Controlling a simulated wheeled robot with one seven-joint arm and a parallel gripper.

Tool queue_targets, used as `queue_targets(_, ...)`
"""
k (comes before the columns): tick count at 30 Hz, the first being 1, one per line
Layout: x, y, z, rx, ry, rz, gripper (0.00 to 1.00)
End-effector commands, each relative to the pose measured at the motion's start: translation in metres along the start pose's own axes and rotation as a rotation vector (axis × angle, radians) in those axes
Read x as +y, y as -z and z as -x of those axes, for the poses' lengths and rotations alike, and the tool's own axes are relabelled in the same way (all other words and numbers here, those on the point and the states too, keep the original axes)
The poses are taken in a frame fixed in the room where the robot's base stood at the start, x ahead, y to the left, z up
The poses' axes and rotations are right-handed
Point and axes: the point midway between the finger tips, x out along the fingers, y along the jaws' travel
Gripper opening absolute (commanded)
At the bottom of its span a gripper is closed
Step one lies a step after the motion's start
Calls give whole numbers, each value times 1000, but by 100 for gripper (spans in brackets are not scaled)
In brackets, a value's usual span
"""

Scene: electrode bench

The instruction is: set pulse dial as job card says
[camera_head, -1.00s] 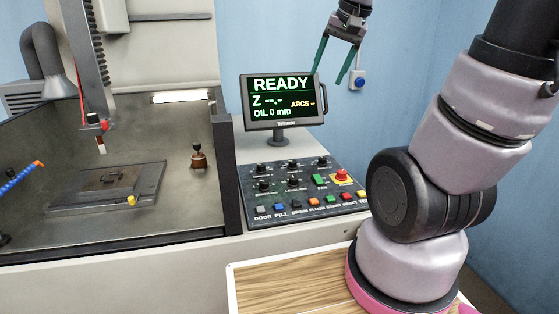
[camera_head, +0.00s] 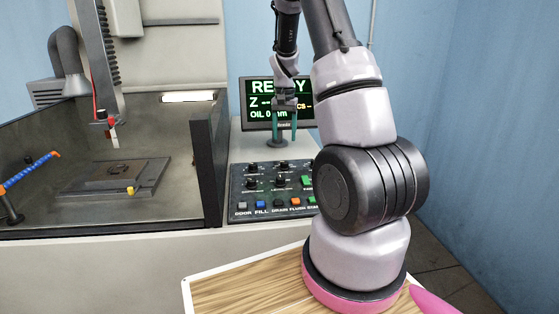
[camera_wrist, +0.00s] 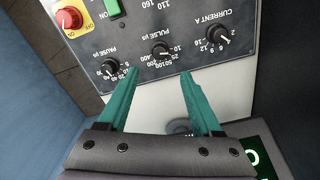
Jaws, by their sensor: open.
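The pulse dial (camera_wrist: 161,48) is a black knob with a ring of printed numbers, labelled PULSE, upside down in the wrist view. It also shows in the head view (camera_head: 281,164), in the panel's back row. Its pointer setting is too small to read surely. My gripper (camera_wrist: 160,73) has teal fingers, open and empty. Its fingertips lie either side of the pulse dial's number scale in the wrist view, apart from the knob. In the head view my gripper (camera_head: 286,138) hangs above the panel, in front of the screen. No job card is in view.
The current dial (camera_wrist: 218,34) and pause dial (camera_wrist: 110,67) flank the pulse dial. A red stop button (camera_wrist: 68,18) and a green button (camera_wrist: 112,8) are beyond. The screen (camera_head: 262,88) stands behind, partly covered. My arm hides the panel's right side.

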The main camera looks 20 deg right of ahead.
Motion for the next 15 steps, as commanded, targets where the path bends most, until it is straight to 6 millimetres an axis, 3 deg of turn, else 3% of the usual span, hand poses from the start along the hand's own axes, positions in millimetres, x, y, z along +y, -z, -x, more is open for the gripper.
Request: queue_targets(15, 0, -1, -87, -2, 0, 1, 66)
